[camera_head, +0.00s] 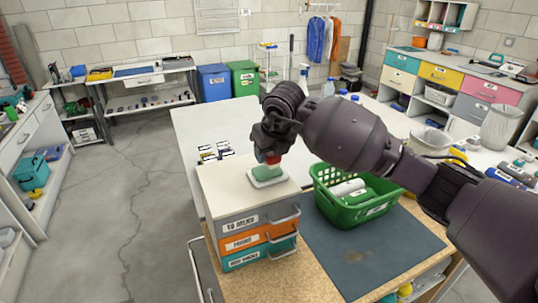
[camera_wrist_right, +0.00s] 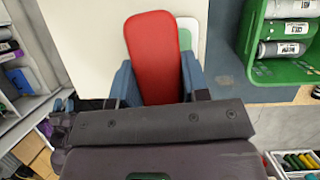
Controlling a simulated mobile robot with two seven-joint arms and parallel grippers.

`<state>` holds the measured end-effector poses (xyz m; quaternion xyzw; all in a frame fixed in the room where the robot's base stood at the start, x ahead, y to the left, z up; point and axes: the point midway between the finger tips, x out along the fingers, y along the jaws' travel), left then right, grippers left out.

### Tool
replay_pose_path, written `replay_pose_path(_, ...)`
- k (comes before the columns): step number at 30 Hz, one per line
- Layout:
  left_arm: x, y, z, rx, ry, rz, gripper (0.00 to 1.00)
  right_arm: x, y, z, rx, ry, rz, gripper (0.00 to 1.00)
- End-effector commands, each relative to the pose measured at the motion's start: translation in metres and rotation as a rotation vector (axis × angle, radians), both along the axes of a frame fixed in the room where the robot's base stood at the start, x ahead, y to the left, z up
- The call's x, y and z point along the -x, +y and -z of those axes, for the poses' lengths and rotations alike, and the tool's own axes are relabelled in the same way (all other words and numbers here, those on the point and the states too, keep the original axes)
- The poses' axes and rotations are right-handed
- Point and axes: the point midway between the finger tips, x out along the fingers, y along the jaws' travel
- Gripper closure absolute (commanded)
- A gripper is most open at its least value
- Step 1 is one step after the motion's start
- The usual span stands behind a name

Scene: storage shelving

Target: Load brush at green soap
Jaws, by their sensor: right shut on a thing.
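My right gripper (camera_head: 270,150) is shut on a red brush (camera_wrist_right: 152,50). In the wrist view its blue fingers (camera_wrist_right: 160,88) are on either side of the brush. A small red part of the brush (camera_head: 272,160) shows below the gripper in the head view. A green soap (camera_head: 269,172) lies on a white dish (camera_head: 267,182) on top of a drawer box. The brush is over the soap, and I cannot tell whether they touch. In the wrist view the brush hides most of the soap (camera_wrist_right: 197,36) and dish (camera_wrist_right: 187,25). My left gripper is not in view.
The drawer box (camera_head: 225,194) has a bare white top around the dish. A wire bin (camera_head: 501,128) stands far right.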

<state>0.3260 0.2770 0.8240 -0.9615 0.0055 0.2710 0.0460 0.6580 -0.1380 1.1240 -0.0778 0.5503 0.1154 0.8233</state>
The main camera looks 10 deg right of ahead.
Motion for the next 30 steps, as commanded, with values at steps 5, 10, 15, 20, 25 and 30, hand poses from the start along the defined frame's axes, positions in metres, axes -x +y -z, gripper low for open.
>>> replay_pose_path(5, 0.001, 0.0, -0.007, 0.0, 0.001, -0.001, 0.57, 0.0, 0.0, -0.014, 0.0, -0.001, -0.001, 0.77)
replay_pose_path(10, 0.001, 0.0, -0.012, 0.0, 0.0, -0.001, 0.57, 0.0, 0.0, -0.024, 0.001, -0.001, 0.0, 0.77)
replay_pose_path(15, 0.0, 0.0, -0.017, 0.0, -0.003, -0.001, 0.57, 0.0, 0.0, -0.035, 0.001, -0.001, -0.001, 0.77)
replay_pose_path(20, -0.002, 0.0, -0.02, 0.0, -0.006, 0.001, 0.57, 0.0, 0.0, -0.039, 0.0, 0.0, -0.001, 0.77)
replay_pose_path(25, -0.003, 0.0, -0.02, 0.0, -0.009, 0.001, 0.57, 0.0, 0.0, -0.038, 0.0, 0.0, -0.001, 0.77)
replay_pose_path(30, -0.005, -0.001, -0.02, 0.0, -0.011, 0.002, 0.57, 0.0, 0.0, -0.038, 0.0, 0.0, -0.001, 0.77)
